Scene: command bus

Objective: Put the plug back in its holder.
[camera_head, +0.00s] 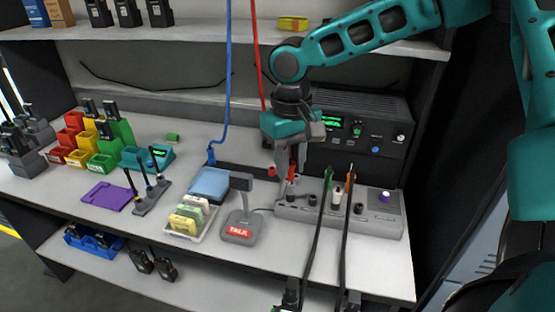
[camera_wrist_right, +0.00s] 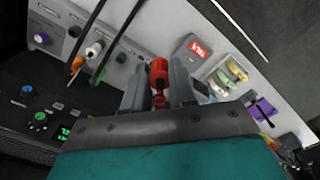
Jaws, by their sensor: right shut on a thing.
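My right gripper (camera_head: 292,158) reaches down from above, over the back left part of the grey panel. It is shut on a red plug (camera_head: 292,176), held upright between the fingers. The red plug also shows in the right wrist view (camera_wrist_right: 158,72), between the fingertips of the right gripper (camera_wrist_right: 160,84). I cannot tell whether the plug's lower end touches the grey panel (camera_head: 390,224). The panel carries a green plug (camera_head: 327,178), an orange plug (camera_head: 349,180) and a white knob or plug (camera_head: 337,196). Which part is the holder is unclear. My left gripper is not in view.
Two black cables run forward from the panel past the table's front edge. A black radio unit (camera_head: 372,137) stands behind the panel. A talk box (camera_head: 240,229) and a tray of cards (camera_head: 179,232) sit to the left. A blue cable (camera_head: 227,75) and red cable (camera_head: 257,60) hang down.

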